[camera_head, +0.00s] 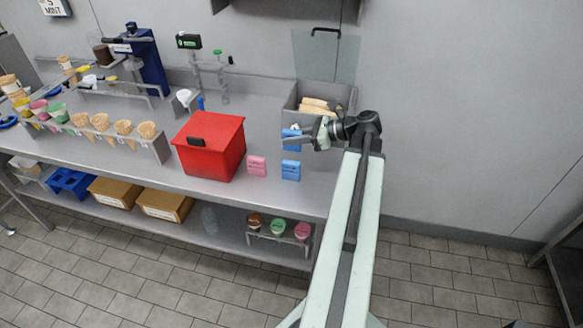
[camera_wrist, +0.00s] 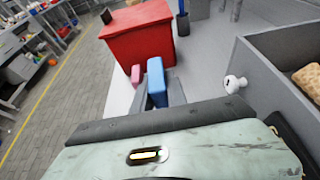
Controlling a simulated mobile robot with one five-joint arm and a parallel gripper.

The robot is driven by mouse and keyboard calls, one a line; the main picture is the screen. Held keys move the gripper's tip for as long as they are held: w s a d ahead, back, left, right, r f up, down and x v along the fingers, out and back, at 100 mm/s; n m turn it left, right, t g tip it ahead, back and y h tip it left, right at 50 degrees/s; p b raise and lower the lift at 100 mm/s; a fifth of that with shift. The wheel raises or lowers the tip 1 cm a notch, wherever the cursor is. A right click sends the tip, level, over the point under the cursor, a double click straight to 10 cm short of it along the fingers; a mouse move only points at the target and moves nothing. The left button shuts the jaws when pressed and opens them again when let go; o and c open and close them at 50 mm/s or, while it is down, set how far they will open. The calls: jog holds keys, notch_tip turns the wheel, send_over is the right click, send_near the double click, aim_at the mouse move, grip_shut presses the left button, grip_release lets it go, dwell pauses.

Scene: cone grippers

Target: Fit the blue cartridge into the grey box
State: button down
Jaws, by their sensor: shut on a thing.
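My gripper (camera_head: 300,139) is shut on a blue cartridge (camera_head: 289,133) and holds it in front of the grey box. In the wrist view the blue cartridge (camera_wrist: 156,80) stands between the two fingers (camera_wrist: 158,95). The grey box (camera_head: 289,104) sits at the right end of the steel counter, with tan pieces inside. Its wall fills the right side of the wrist view (camera_wrist: 262,75), to the right of the cartridge and apart from it. A second blue cartridge (camera_head: 291,170) stands on the counter below my gripper. My arm hides part of the box's front.
A red box (camera_head: 210,147) stands left of the cartridges. A pink cartridge (camera_head: 257,166) stands between it and the second blue one. A cone rack (camera_head: 100,137) is further left. A white round part (camera_wrist: 235,83) is near the grey box.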

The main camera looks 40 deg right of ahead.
notch_tip(320, 180, down, 8)
jog(key=b, duration=0.6)
jog(key=shift+f+b, duration=0.1)
jog(key=shift+b, duration=0.2)
jog(key=shift+r, duration=0.2)
jog(key=shift+f, duration=0.15)
jog(key=c, duration=1.3)
grip_release()
